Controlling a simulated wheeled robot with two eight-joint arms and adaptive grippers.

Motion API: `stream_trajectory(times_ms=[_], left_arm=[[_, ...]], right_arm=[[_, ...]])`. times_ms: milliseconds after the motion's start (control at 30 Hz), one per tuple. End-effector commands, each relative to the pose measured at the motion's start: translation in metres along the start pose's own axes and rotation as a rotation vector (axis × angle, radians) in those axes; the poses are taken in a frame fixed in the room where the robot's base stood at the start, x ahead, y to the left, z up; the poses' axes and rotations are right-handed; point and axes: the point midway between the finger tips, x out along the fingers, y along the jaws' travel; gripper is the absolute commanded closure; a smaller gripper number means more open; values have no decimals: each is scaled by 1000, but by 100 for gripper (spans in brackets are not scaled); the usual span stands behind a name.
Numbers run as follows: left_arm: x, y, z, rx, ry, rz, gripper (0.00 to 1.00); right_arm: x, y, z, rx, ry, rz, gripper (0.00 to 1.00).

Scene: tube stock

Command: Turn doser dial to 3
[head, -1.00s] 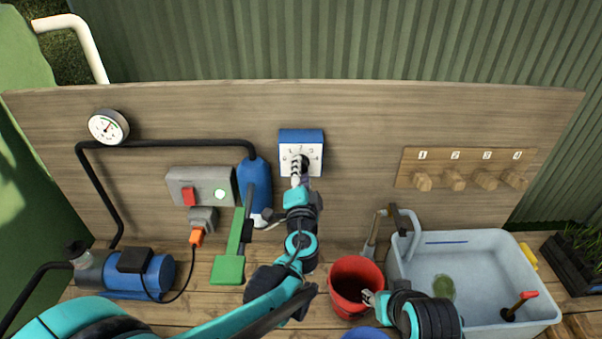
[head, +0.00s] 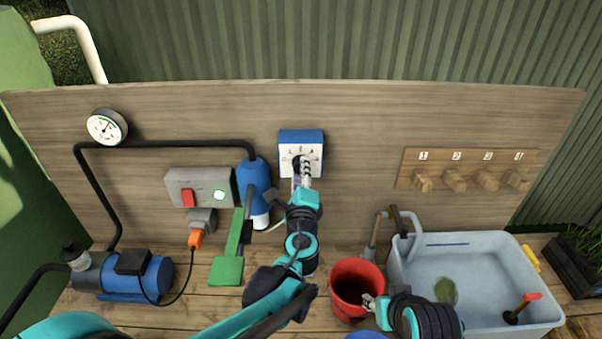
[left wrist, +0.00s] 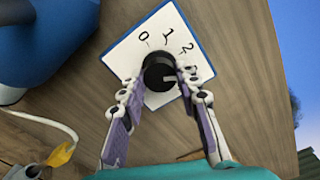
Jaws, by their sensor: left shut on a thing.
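The doser (head: 301,137) is a blue box with a white numbered face, fixed to the wooden panel. In the left wrist view its white face (left wrist: 125,58) shows 0, 1 and 2; figures beyond are partly covered by a finger. The dial (left wrist: 158,70) is a round black knob with a pale mark at its lower right; which figure the mark meets is unclear. My left gripper (head: 304,166) is shut on the dial, one finger on each side, also in the left wrist view (left wrist: 161,80). My right gripper (head: 370,300) is by the red bucket, jaws too small to judge.
A grey switch box (head: 205,180) is further left. The red bucket (head: 345,309) and grey basin (head: 480,318) are at the right. Wooden pegs (head: 454,181) are numbered 1 to 4.

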Motion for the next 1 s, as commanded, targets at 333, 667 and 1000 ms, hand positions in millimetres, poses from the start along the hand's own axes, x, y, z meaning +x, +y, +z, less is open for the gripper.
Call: stream_trajectory(times_ms=[333,667,1000], left_arm=[[-1,1,-1,112,1,1,97],[-1,1,-1,126,2,1,97],[-1,1,0,126,1,0,47]], right_arm=[[1,0,1,0,0,0,60],[1,0,1,0,0,0,60],[1,0,1,0,0,0,60]])
